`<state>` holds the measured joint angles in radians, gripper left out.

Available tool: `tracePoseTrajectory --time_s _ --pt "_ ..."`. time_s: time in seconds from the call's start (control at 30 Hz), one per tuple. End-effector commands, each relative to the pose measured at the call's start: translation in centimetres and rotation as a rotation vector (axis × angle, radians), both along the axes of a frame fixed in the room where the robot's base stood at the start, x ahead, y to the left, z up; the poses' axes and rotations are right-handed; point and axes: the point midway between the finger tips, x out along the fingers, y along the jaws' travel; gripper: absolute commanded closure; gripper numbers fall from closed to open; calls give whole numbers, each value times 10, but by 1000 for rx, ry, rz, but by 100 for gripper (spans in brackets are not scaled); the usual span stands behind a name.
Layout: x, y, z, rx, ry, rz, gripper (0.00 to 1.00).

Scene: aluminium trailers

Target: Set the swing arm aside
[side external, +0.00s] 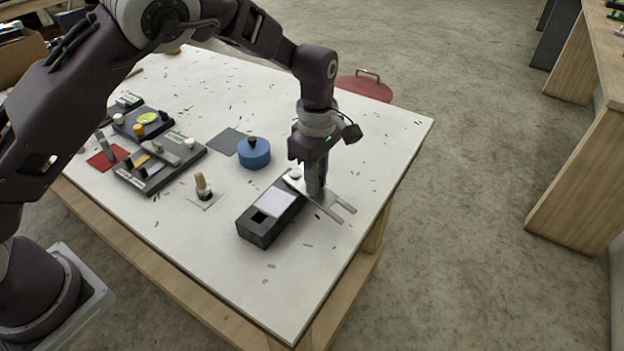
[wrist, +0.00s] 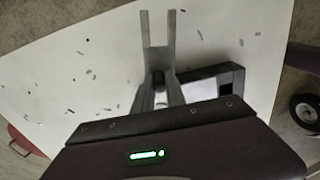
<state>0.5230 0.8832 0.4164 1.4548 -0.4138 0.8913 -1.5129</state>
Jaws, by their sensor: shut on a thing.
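The swing arm, a flat grey metal bar with a forked end (side external: 335,206), reaches out to the right from the top of a black box (side external: 262,226). The box has a pale panel and a square opening on top. My gripper (side external: 315,192) points down and is shut on the swing arm near the box. In the wrist view the swing arm (wrist: 157,35) extends away from the fingers, fork outward, and the box (wrist: 215,82) lies to the right. The fingers hide part of the bar and its joint with the box.
A blue round container (side external: 253,153) with a black knob stands left of the box. A small brush-like tool (side external: 203,187) stands nearby. Black trays (side external: 160,160) with parts and a red mat (side external: 107,158) lie at the left. The table's right side is mostly clear, with scattered chips.

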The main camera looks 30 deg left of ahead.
Motion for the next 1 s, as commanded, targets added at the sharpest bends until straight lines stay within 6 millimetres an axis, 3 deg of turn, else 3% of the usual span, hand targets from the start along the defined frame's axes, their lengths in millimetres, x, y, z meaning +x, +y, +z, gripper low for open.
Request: tracePoseTrajectory --time_s 0.7,0.73,0.8,1.0 --pt "5 -1 1 -1 -3 62 100" --pt "5 -1 1 -1 -3 62 78" --pt "5 -1 1 0 -3 62 64" --pt "4 -1 0 0 -1 62 62"
